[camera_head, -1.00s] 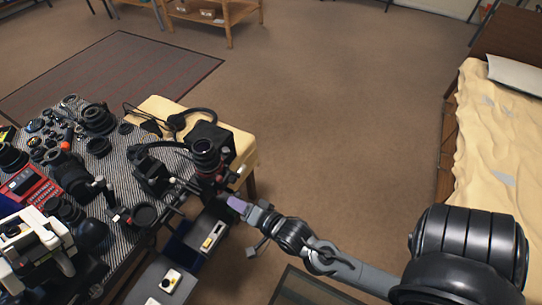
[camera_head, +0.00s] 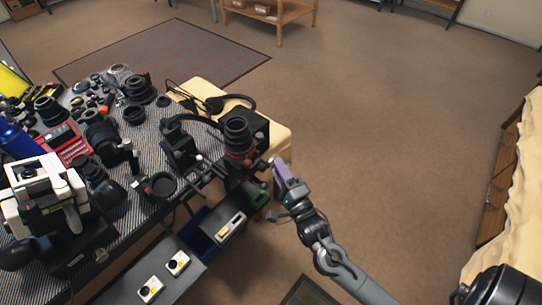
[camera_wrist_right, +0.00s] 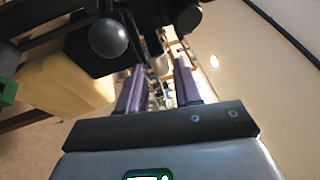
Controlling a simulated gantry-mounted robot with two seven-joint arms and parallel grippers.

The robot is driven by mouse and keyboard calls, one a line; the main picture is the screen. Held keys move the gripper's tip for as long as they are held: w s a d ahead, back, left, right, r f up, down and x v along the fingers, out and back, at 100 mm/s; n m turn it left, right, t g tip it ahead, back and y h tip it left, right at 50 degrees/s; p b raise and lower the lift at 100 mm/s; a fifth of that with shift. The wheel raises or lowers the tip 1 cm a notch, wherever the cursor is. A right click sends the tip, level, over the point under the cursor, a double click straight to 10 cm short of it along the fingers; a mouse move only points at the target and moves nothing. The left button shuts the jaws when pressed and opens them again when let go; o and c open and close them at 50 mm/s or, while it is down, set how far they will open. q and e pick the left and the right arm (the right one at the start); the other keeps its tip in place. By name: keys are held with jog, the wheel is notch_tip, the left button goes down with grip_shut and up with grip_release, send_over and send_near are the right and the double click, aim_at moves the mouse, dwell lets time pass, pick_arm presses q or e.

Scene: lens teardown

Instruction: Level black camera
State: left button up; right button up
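The black camera (camera_head: 238,140), with its lens pointing up and red parts below the lens, is mounted at the right edge of the cluttered table. Whether it sits level is hard to tell at this size. My right gripper (camera_head: 278,174) is just right of and below the camera in the head view, apart from it, its purple fingers pointing up. In the right wrist view the purple fingers (camera_wrist_right: 159,80) are apart with nothing held between them. Dark parts and a round black knob (camera_wrist_right: 110,38) show beyond them. My left gripper is not in view.
The table (camera_head: 152,150) holds lenses, a red case (camera_head: 68,145) and a white device (camera_head: 45,200). Open drawers (camera_head: 150,272) stick out below its front edge. A yellow padded seat (camera_head: 282,140) stands behind the camera.

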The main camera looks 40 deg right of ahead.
jog(key=shift+b+x, duration=0.7)
jog(key=shift+x, duration=2.2)
jog(key=shift+c, duration=0.2)
grip_shut()
